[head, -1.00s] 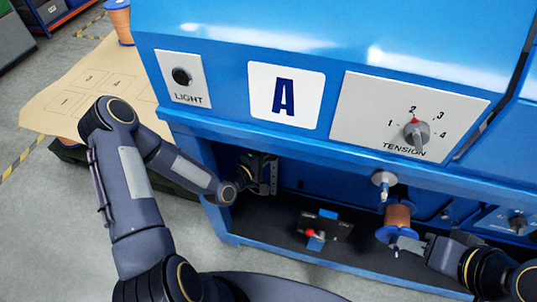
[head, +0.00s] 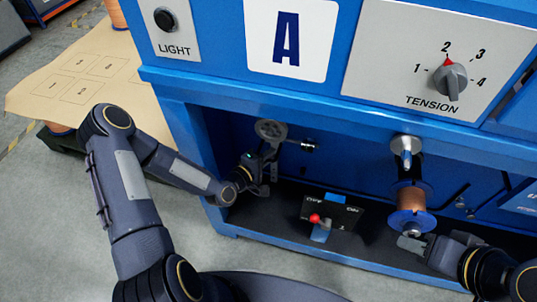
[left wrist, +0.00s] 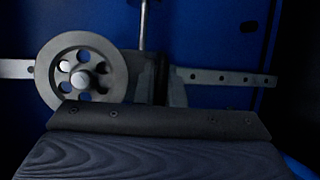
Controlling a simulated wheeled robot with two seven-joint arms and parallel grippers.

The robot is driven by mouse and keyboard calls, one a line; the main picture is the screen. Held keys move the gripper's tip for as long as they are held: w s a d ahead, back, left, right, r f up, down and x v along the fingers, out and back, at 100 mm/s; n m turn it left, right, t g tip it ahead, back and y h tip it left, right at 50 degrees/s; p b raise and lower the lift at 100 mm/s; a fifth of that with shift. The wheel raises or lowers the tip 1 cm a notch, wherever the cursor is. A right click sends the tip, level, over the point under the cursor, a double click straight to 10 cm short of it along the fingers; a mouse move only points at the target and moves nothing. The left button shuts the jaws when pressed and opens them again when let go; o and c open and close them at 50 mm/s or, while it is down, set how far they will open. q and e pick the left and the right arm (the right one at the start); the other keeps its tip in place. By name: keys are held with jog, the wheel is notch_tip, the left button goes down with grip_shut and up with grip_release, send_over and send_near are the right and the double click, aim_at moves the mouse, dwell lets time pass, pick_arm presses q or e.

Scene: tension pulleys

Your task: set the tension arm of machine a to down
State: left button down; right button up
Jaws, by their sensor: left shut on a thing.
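Machine A, marked by its letter sign (head: 287,38), is blue with an open recess below. In the recess, a grey pulley wheel (head: 270,129) sits at the upper end of the tension arm. The wheel also shows in the left wrist view (left wrist: 80,72), beside a flat grey bar with holes (left wrist: 222,77). My left gripper (head: 262,176) is inside the recess below the wheel, shut on what looks like the tension arm; its fingers partly hide the bar. My right gripper (head: 412,243) is by the lower flange of a copper wire spool (head: 411,199); its jaw opening is unclear.
A TENSION dial (head: 451,82) and LIGHT knob (head: 165,19) are above.

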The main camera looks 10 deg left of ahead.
pick_arm(q)
notch_tip(320, 180, down, 9)
jog(key=b, duration=0.6)
jog(key=shift+s, duration=0.1)
jog(key=c, duration=1.5)
grip_release()
